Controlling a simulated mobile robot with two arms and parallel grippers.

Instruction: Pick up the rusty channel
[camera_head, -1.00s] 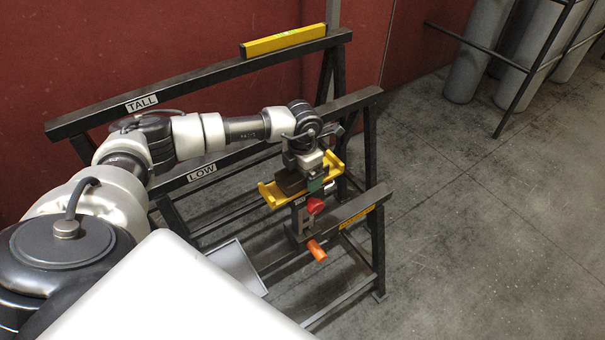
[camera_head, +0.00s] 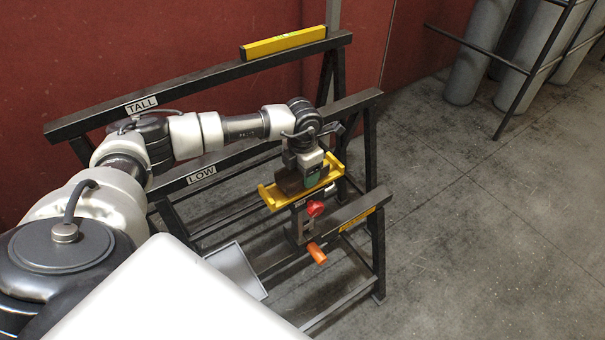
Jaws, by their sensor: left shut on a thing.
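My left gripper (camera_head: 305,176) reaches in from the left and points down over a yellow cradle (camera_head: 272,201) on the trestle stand. It is shut on the rusty channel (camera_head: 287,183), a short dark brown piece seen at the cradle. The gripper body hides part of the channel and the fingertips. I cannot tell whether the channel touches the cradle or is just above it. My right gripper is not in view.
A red knob (camera_head: 314,208) and an orange handle (camera_head: 316,252) are below the cradle. The dark bars labelled LOW (camera_head: 201,174) and TALL (camera_head: 141,104) run behind. A yellow level (camera_head: 284,42) lies on the tall bar. Grey cylinders (camera_head: 475,50) stand at upper right; the right floor is clear.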

